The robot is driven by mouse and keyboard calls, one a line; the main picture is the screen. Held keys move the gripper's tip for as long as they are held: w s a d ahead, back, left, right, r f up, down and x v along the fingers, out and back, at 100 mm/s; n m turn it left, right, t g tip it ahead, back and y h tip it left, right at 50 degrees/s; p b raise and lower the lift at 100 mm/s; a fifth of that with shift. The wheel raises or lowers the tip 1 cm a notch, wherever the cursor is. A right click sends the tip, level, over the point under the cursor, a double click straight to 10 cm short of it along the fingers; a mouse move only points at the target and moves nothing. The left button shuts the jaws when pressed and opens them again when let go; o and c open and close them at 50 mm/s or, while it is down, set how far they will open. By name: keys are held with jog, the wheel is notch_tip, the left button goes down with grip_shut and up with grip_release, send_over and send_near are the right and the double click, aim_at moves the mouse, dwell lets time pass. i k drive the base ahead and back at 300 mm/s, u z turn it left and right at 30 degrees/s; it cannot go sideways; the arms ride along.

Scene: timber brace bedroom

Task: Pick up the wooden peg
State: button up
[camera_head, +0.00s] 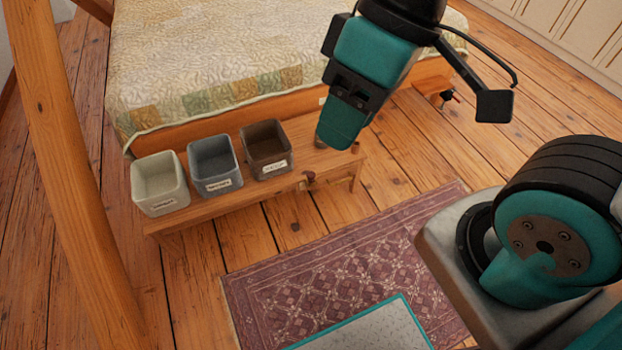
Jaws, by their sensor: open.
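My gripper (341,132) hangs over the right end of a low wooden bench (335,166) and points down; it is open, and its near teal finger hides the far one. A small brown upright piece (355,147) stands on the bench just right of the fingertips and looks like the wooden peg, but it is too small to be sure. A small greyish round object (320,143) sits left of the fingertips, partly hidden by the gripper. I see nothing between the fingers.
A cream bin (160,200), a blue-grey bin (216,182) and a brown bin (268,163), all labelled, stand on the bench's left. A dark-knobbed fitting (310,177) is on its front edge. A bed (210,60) is behind, a rug (330,270) in front, a timber post (70,170) left.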

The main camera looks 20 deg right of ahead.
aim_at(311, 175)
jog(key=k, duration=0.55)
jog(key=u, duration=0.45)
jog(key=i, duration=1.15)
jog(key=z, duration=0.65)
jog(key=i, duration=0.45)
jog(key=z, duration=0.4)
